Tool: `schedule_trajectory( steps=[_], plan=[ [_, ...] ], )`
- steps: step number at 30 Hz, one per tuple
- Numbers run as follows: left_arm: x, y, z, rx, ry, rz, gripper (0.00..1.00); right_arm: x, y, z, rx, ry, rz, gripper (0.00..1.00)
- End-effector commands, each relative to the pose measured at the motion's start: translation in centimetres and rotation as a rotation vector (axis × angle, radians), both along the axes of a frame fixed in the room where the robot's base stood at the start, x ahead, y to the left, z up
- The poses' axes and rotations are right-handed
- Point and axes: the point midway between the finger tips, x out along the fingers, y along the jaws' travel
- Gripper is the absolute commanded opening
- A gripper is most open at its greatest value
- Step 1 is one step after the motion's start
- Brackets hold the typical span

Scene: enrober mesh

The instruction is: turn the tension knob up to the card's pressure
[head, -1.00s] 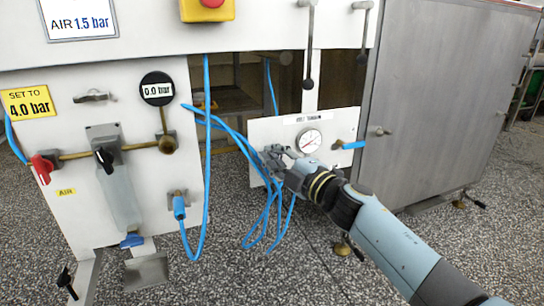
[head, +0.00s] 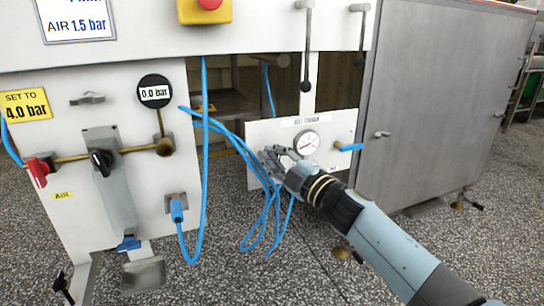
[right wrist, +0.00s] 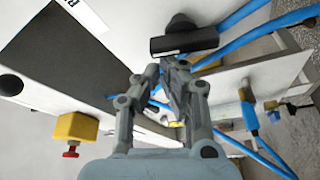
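The printed card (head: 76,20) at the top left reads AIR 1.5 bar. A yellow label (head: 25,103) reads SET TO 4.0 bar. The tension panel (head: 343,124) is a low white plate with a round dial gauge (head: 306,143), its needle too small to read. My right gripper (head: 270,157) is in front of this panel, left of and below the gauge. No tension knob can be made out there; the fingers may cover it. In the right wrist view, the fingertips (right wrist: 161,66) come close together; whether anything is between them is unclear. My left gripper is out of view.
A round readout (head: 155,91) shows 0.0 bar above brass pipework. Blue hoses (head: 243,145) loop beside my right gripper. A red-handled valve (head: 38,171), a yellow box with a red button (head: 206,10) and hanging levers (head: 306,50) are around. A steel cabinet (head: 445,100) stands right.

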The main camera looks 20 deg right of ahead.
Motion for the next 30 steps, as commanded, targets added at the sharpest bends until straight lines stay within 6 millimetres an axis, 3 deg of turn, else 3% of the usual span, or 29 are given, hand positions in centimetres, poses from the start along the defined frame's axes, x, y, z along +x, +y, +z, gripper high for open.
schedule_trajectory(
  steps=[30],
  plan=[
    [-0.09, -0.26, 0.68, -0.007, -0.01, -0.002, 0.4, 0.02, -0.88, -0.01, 0.226, 0.014, -0.004, 0.0]
  ],
)
